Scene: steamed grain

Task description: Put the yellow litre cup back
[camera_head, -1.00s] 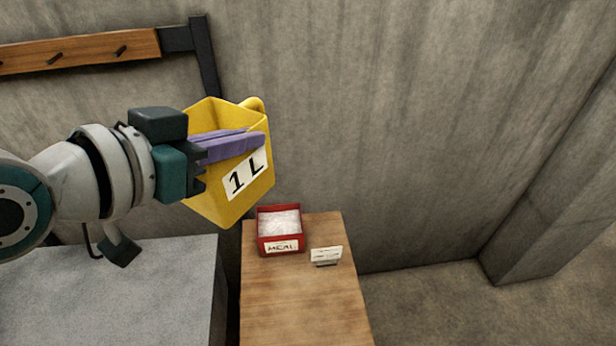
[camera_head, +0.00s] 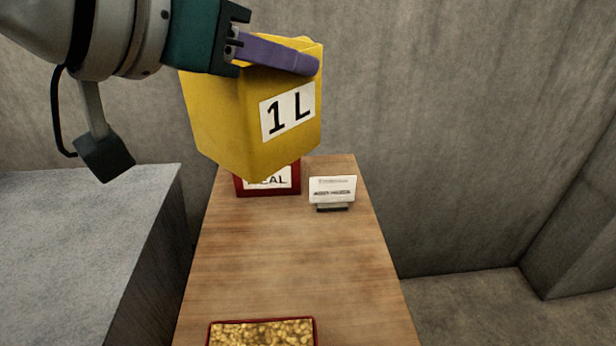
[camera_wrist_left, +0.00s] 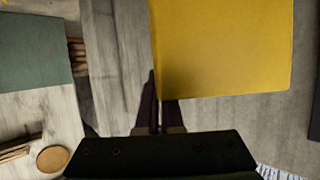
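The yellow litre cup (camera_head: 225,115), with a white "1 L" label, hangs in the air at the upper middle of the head view, a little tilted. My left gripper (camera_head: 298,62) has its purple fingers across the cup's upper edge and is shut on it. In the left wrist view the cup (camera_wrist_left: 225,50) fills the upper right, beside the nearly closed fingers (camera_wrist_left: 160,105). In the head view the cup hides most of the red meal box (camera_head: 268,190). Its inside is hardly seen. My right gripper is not in view.
The wooden table (camera_head: 290,260) is bare in its middle. A small white card (camera_head: 333,190) stands right of the meal box. A red-rimmed container of golden grain (camera_head: 262,333) is at the near edge. A grey block (camera_head: 70,220) stands left. The wrist view shows a brown disc (camera_wrist_left: 52,160).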

